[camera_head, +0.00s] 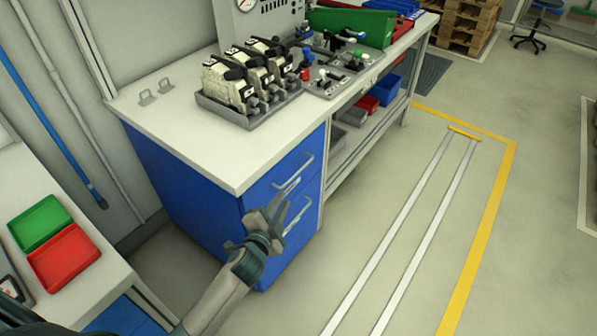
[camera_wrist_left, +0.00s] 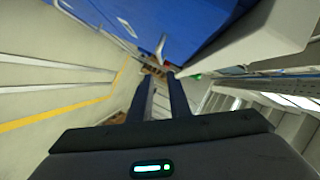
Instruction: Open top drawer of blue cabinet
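The blue cabinet (camera_head: 180,180) stands under the white bench top, with two drawer fronts facing right. The top drawer (camera_head: 262,189) looks closed, with a pale bar handle (camera_head: 293,171) across it. The lower drawer has a similar handle (camera_head: 297,217). My left gripper (camera_head: 286,192) is in front of the drawers, just below the top handle, and overlaps part of the top drawer front. In the left wrist view its two fingers (camera_wrist_left: 160,78) are apart with nothing between them. The handle (camera_wrist_left: 160,46) shows just beyond the fingertips. My right gripper is not in view.
A tray of boxy parts (camera_head: 245,105) and a valve fixture (camera_head: 330,80) stand on the bench. A green tray (camera_head: 40,223) and a red tray (camera_head: 64,258) lie on the left table. The floor right of the cabinet is clear, with metal rails (camera_head: 405,230) set in it.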

